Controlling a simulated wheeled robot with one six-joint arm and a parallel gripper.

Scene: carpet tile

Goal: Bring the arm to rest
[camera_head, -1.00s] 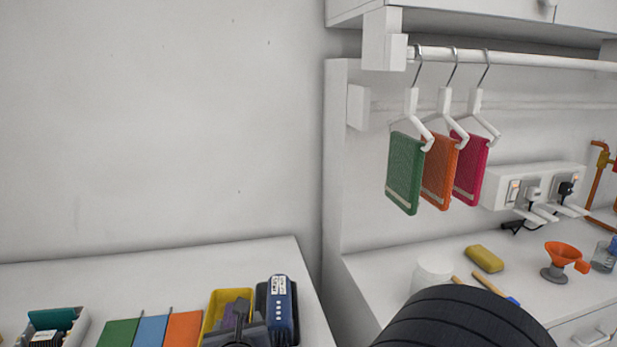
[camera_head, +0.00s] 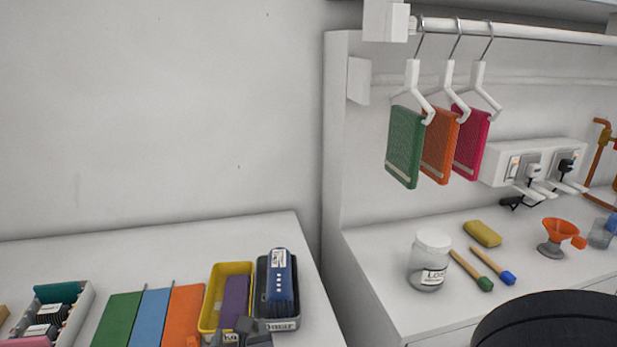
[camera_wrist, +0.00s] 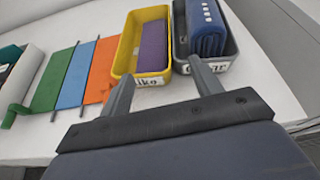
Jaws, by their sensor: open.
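My gripper (camera_wrist: 162,88) shows in the wrist view with its two grey fingers spread apart and nothing between them. It is in front of a yellow bin (camera_wrist: 124,56) holding a purple block (camera_wrist: 154,45) and a grey bin (camera_wrist: 228,48) holding a dark blue item (camera_wrist: 205,25). In the head view, part of my gripper (camera_head: 240,335) shows at the bottom edge, by the near ends of the yellow bin (camera_head: 209,305) and grey bin (camera_head: 262,290). A dark rounded part of my arm shows at the bottom right of the head view.
Green (camera_head: 117,318), blue (camera_head: 151,317) and orange (camera_head: 183,315) panels lie left of the bins. Three cloths hang from a rail (camera_head: 520,32).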

